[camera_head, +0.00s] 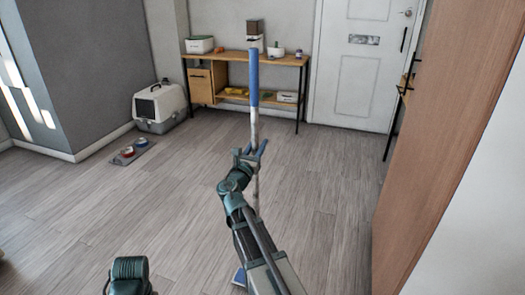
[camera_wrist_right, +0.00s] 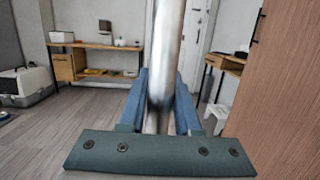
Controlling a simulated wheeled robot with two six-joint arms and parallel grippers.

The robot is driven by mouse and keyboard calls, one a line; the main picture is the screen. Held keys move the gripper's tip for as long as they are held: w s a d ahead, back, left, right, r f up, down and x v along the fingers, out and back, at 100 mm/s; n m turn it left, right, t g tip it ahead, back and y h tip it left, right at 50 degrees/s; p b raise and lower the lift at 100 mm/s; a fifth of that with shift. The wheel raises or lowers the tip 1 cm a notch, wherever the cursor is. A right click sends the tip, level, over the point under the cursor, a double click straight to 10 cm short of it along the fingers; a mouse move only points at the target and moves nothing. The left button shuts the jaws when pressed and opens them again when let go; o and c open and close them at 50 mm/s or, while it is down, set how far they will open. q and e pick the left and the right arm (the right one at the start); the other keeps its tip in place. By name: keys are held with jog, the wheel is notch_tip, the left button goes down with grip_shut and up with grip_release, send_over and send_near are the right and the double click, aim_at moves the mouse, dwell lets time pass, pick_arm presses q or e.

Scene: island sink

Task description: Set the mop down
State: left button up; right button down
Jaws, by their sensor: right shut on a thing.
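The mop (camera_head: 254,85) stands nearly upright in the head view, with a blue upper handle and a pale metal shaft below. Its blue head (camera_head: 240,276) shows low on the floor, partly hidden behind my right arm. My right gripper (camera_head: 252,151) is shut on the shaft below the blue part. In the right wrist view the metal shaft (camera_wrist_right: 166,50) runs up between the two blue fingers of my right gripper (camera_wrist_right: 161,100). My left gripper is not in view; only part of my left arm shows at the bottom edge.
A wooden console table (camera_head: 290,61) with boxes stands at the back wall, beside a white door (camera_head: 357,85). A pet carrier (camera_head: 159,106) and a mat with bowls (camera_head: 131,153) are at left. A wooden panel (camera_head: 432,130) borders the right. The middle floor (camera_head: 170,200) is clear.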

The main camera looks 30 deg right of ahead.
jog(key=shift+w+d+f+b, duration=0.7)
jog(key=shift+d+f+b, duration=0.15)
jog(key=shift+f+b, duration=0.15)
jog(key=shift+w+d+f+b, duration=0.7)
jog(key=shift+d+f+b, duration=0.1)
jog(key=shift+f+b, duration=0.15)
jog(key=shift+f, duration=0.15)
jog(key=c, duration=0.6)
grip_release()
jog(key=b+v, duration=0.2)
jog(key=v, duration=1)
jog(key=shift+r, duration=0.2)
